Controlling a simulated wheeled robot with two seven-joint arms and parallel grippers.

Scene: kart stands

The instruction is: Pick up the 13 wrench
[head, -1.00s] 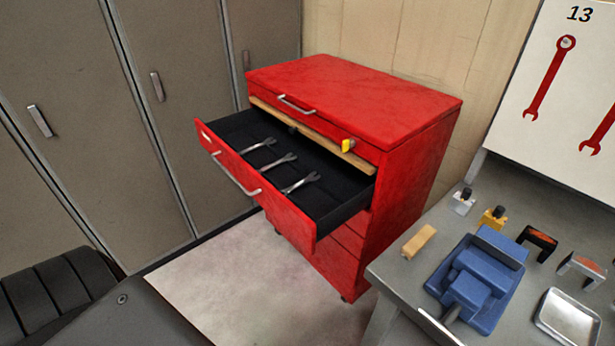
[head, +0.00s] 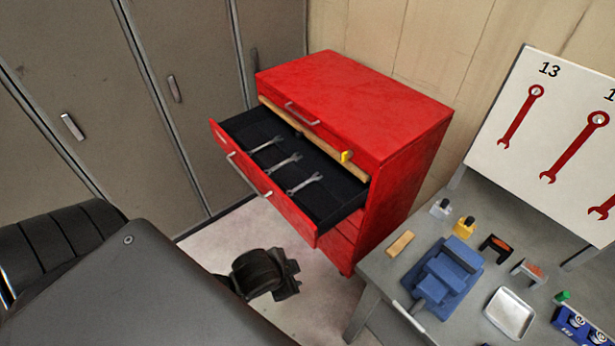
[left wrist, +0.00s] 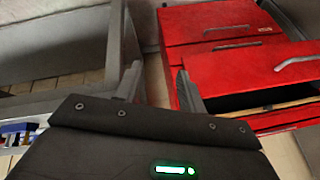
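The open drawer (head: 240,180) of the red cabinet holds three silver wrenches on its black lining: a far-left one (head: 265,145), a middle one (head: 283,163) and a near-right one (head: 305,183). No size mark is readable on them, so I cannot tell which is the 13. My left gripper (head: 288,279) shows dark and low in front of the drawer, below its front and apart from the wrenches. In the left wrist view its two fingers (left wrist: 158,78) are spread with nothing between them. My right gripper is not in view.
A grey workbench (head: 380,275) at right carries a blue vise (head: 445,280) and small items. A board (head: 545,150) shows red wrench outlines, one labelled 13. Grey lockers (head: 80,90) stand left.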

